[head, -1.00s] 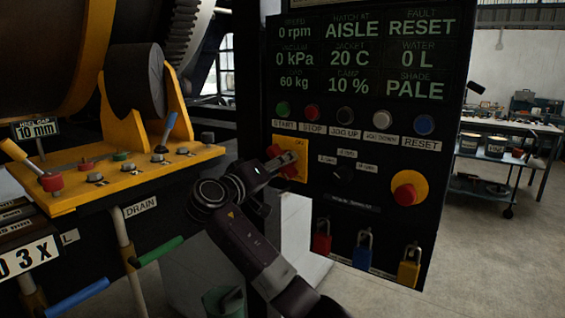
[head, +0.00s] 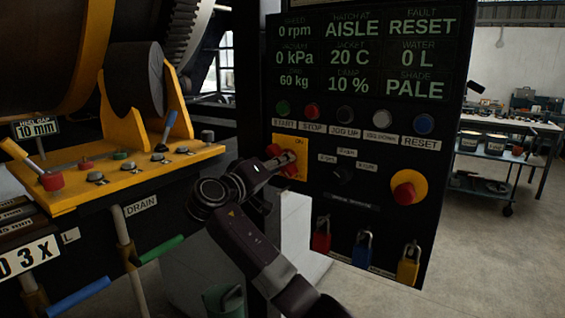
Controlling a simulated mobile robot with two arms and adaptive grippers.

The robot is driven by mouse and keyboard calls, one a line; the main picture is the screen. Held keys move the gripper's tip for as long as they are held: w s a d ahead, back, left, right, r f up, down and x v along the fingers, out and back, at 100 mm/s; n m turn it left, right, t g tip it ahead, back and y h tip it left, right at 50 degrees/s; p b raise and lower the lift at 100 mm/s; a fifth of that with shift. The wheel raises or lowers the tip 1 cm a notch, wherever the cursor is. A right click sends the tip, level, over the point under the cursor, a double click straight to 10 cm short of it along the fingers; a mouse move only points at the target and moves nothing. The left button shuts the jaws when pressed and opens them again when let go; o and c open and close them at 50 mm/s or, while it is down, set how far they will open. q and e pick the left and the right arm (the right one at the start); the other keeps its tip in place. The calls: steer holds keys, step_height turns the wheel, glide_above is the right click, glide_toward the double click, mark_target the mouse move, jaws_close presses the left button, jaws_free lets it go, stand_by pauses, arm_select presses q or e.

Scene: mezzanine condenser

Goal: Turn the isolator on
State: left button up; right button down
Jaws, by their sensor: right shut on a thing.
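The isolator (head: 291,142) is a red rotary handle on a yellow square plate at the left side of the black control panel. The word ON shows at the top of its plate. My right gripper (head: 283,158) is at the plate, shut on the red isolator handle, and covers part of it. The handle's exact angle is hard to tell behind the fingers. My left gripper is not in view.
The panel (head: 380,236) carries START, STOP, jog and RESET buttons, a red emergency button (head: 405,192) on yellow, and three hanging padlocks (head: 363,250). A yellow bracket (head: 130,172) with levers stands left. Open floor lies right, before a workbench (head: 510,130).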

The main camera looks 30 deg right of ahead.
steer(key=n+p, duration=0.2)
steer(key=n, duration=0.1)
steer(key=shift+r+p, duration=0.25)
steer(key=shift+p, duration=0.05)
steer(key=n+p, duration=0.8)
steer(key=p, duration=0.1)
steer(key=n+p, duration=0.4)
steer(key=shift+r+p, duration=0.3)
steer(key=shift+p, duration=0.05)
steer(key=shift+f+n+p, duration=0.2)
steer(key=shift+n+p, duration=0.9)
steer(key=shift+n, duration=0.1)
steer(key=c, duration=1.8)
jaws_free()
